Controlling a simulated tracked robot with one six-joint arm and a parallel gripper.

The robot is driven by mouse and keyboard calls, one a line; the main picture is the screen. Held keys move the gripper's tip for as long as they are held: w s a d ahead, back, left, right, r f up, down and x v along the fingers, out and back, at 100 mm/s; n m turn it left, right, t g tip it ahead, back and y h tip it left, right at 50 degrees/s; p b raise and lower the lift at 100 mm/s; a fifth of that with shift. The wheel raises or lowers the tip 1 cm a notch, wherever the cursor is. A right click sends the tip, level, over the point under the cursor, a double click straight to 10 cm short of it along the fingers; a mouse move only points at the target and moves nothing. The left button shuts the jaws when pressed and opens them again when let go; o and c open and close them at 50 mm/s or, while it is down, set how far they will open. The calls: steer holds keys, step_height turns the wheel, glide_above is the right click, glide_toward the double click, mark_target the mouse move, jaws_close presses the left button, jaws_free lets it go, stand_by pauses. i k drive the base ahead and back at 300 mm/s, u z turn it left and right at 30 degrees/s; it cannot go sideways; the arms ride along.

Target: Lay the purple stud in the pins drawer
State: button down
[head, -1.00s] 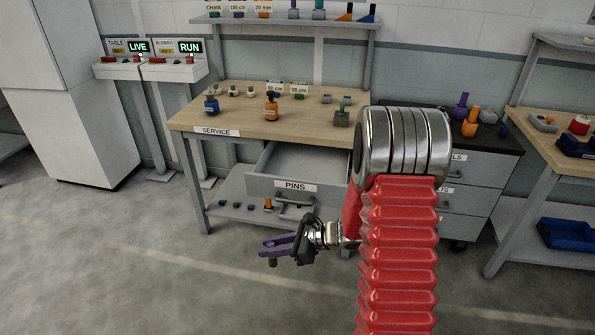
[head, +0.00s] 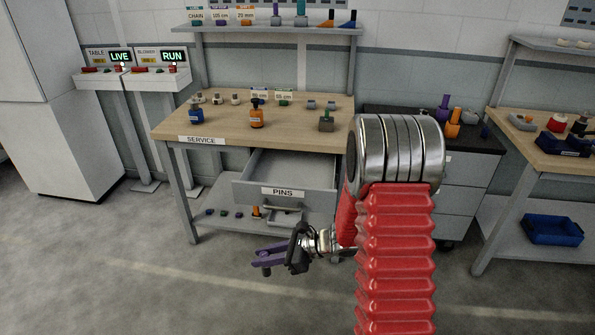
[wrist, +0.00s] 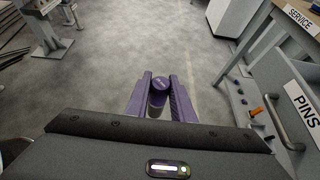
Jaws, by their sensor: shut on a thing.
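My gripper (head: 268,254) is in front of the service bench, at the left of my red arm, with its purple fingers pointing left. In the wrist view my gripper (wrist: 160,98) is shut on the purple stud (wrist: 160,84), whose round top shows between the fingers. In the head view the stud (head: 267,270) shows only as a small part under the fingers. The pins drawer (head: 283,192) is pulled open under the bench, behind and above the gripper in the picture. Its inside looks empty where I can see it; my arm hides its right part.
The service bench (head: 201,141) carries several small coloured parts. A lower shelf (head: 205,221) under the drawer holds several small pieces. A dark-topped drawer cabinet (head: 470,190) stands to the right. The floor (head: 120,260) at the left is clear.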

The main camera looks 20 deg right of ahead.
mark_target(293, 174)
steer(key=z, duration=0.05)
steer(key=i, duration=0.9)
steer(key=u, duration=0.1)
